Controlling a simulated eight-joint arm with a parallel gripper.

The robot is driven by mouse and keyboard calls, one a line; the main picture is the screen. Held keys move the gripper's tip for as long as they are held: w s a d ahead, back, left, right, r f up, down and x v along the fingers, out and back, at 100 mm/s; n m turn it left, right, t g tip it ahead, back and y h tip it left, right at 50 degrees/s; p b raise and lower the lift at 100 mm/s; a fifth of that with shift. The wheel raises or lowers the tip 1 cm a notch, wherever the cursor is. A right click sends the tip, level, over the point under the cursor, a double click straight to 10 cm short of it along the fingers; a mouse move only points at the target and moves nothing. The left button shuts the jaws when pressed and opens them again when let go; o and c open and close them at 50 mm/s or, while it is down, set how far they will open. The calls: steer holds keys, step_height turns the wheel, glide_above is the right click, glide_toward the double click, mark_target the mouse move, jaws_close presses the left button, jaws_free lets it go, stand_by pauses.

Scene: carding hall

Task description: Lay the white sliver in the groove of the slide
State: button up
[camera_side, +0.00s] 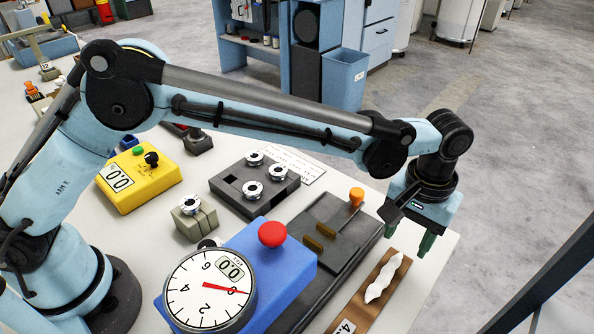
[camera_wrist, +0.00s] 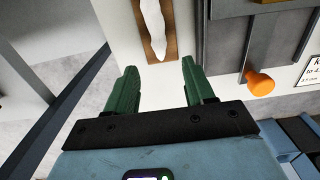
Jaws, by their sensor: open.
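The white sliver (camera_side: 386,279) is a twisted, tapering strip lying lengthwise on a narrow brown board (camera_side: 352,318). It also shows at the top of the wrist view (camera_wrist: 154,28), on the same board (camera_wrist: 171,48). The slide (camera_side: 335,225) is a dark grey plate with an orange knob, seated on a grey track left of the board. Its groove cannot be made out clearly. My gripper (camera_side: 409,241) is above the table's right edge, just beyond the far end of the sliver. Its green fingers (camera_wrist: 160,72) are apart, with nothing between them.
A blue box with a dial (camera_side: 210,290) and red button stands at the front, beside the track. A dark block with round metal pieces (camera_side: 233,190) and a yellow meter box (camera_side: 140,180) lie farther left. Open floor lies beyond the table's right edge.

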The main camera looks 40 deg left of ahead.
mark_target(399, 254)
steer(key=f, duration=0.4)
steer(key=shift+s+a+f, duration=0.1)
steer(key=shift+s, duration=0.1)
jaws_close()
